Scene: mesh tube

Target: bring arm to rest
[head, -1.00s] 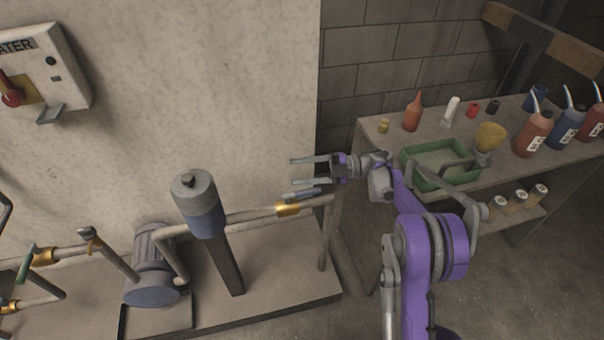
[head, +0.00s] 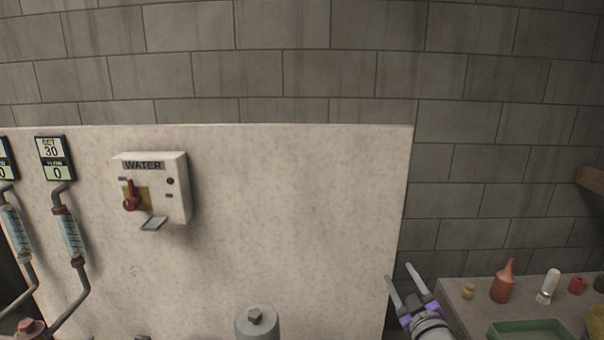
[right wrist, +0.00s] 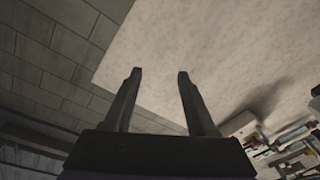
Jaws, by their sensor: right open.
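My right gripper (head: 404,278) is at the lower right in the head view, in front of the right edge of the pale panel. Its two fingers point upward, apart, with nothing between them. In the right wrist view the fingers (right wrist: 160,75) are spread and empty, with the pale panel (right wrist: 215,45) behind them. Most of the right arm is below the head view. My left gripper is not in view.
The water switch box (head: 155,188) with a red handle is on the pale panel (head: 290,200). Flow meters (head: 70,232) stand at left. The grey cylinder top (head: 257,322) shows below. At right, a bench (head: 462,298) holds an orange bottle (head: 503,284) and a green tray (head: 528,330).

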